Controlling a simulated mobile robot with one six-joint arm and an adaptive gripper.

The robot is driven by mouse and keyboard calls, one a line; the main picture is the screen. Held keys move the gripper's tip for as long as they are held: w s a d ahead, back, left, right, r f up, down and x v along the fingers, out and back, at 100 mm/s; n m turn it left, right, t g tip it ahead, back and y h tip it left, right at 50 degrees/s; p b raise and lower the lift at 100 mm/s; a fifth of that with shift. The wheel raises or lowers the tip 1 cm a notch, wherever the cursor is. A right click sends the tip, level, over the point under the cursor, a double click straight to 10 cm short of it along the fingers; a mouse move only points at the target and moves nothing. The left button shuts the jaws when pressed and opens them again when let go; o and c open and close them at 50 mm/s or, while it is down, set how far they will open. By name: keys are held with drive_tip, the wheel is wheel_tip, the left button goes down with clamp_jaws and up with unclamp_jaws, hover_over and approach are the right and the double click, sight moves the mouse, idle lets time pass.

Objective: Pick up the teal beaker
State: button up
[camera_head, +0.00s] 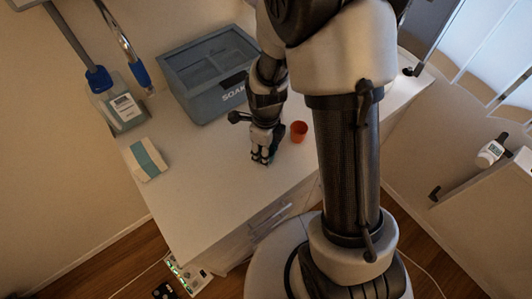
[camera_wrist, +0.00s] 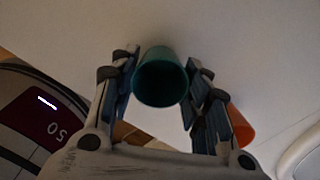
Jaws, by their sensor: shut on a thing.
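The teal beaker (camera_wrist: 161,78) shows in the wrist view between the two fingers of my gripper (camera_wrist: 162,82), its round opening facing the camera. My gripper is shut on the beaker, with a finger on either side of it. In the head view my gripper (camera_head: 262,156) points down over the white counter, and the beaker is largely hidden by the fingers there. I cannot tell whether the beaker touches the counter.
An orange cup (camera_head: 299,131) stands close to the right of my gripper and also shows in the wrist view (camera_wrist: 241,127). A grey SOAK tub (camera_head: 183,67) is behind. A white and teal packet (camera_head: 148,160) lies left. The counter's front left is clear.

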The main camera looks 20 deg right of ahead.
wheel_tip(320, 180, up, 20)
drive_tip(key=p, duration=0.7)
drive_tip(key=w+f+n+b, duration=0.1)
drive_tip(key=f+n, duration=0.3)
drive_tip(key=n, duration=0.9)
drive_tip(key=w+f+n+b, duration=0.1)
drive_tip(key=w+f+n, duration=0.2)
drive_tip(key=n, duration=1)
wheel_tip(320, 180, down, 2)
drive_tip(key=shift+w+f+n, duration=0.1)
drive_tip(key=shift+w+n, duration=0.1)
drive_tip(key=shift+n, duration=0.2)
